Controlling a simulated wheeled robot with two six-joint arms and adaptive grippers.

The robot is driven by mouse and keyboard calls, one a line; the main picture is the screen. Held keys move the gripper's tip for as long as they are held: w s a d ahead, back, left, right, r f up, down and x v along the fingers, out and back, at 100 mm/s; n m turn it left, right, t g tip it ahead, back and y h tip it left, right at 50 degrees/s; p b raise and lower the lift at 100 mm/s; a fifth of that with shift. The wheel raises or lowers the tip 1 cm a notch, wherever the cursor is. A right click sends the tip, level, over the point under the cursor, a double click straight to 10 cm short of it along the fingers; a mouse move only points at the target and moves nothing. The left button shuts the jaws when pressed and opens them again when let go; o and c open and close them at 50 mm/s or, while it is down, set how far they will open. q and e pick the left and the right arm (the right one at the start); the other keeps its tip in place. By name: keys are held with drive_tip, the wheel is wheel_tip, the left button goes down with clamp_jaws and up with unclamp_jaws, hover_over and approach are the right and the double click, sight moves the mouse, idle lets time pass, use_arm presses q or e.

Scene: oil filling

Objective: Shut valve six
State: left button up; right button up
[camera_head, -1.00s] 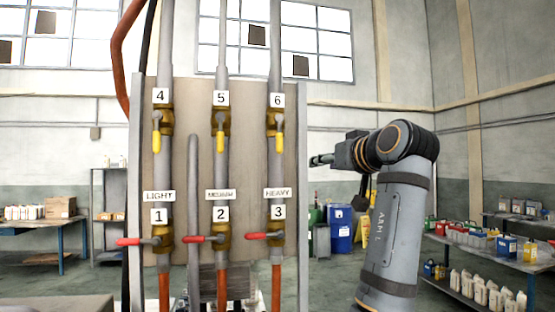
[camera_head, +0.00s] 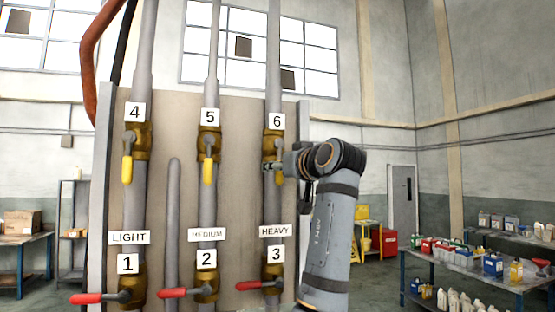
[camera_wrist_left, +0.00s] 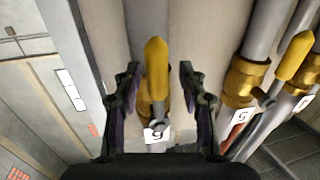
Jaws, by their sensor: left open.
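Valve six (camera_head: 274,146) is a brass valve on the right-hand pipe of the panel, under the label 6 (camera_head: 277,121). Its yellow handle hangs down along the pipe and is partly covered by my gripper in the head view. In the left wrist view, which is upside down, the yellow handle (camera_wrist_left: 156,65) points up, with its inverted label (camera_wrist_left: 157,134) below. My left gripper (camera_wrist_left: 160,72) is open, one finger on each side of the handle with visible gaps. In the head view the same gripper (camera_head: 280,166) is at the handle from the right. My right gripper is not visible.
Valve five (camera_head: 209,143) and valve four (camera_head: 134,142) have yellow handles hanging down. Below, valves one, two and three have red handles (camera_head: 262,285) pointing left. The panel's right edge (camera_head: 304,140) is close to my arm. A table of bottles (camera_head: 455,262) stands farther right.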

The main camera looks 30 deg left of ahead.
use_arm(q)
drive_tip(key=shift+s+d+r, duration=0.2)
drive_tip(key=shift+d+r, duration=0.15)
drive_tip(key=shift+d, duration=0.25)
drive_tip(key=shift+s+d+r, duration=0.1)
drive_tip(key=shift+s+d, duration=0.05)
drive_tip(key=shift+d, duration=0.35)
drive_tip(key=shift+c, duration=1.3)
drive_tip(key=shift+a, duration=0.3)
drive_tip(key=shift+c, duration=1.4)
drive_tip(key=shift+a, duration=0.2)
drive_tip(key=shift+c, duration=1.1)
clamp_jaws()
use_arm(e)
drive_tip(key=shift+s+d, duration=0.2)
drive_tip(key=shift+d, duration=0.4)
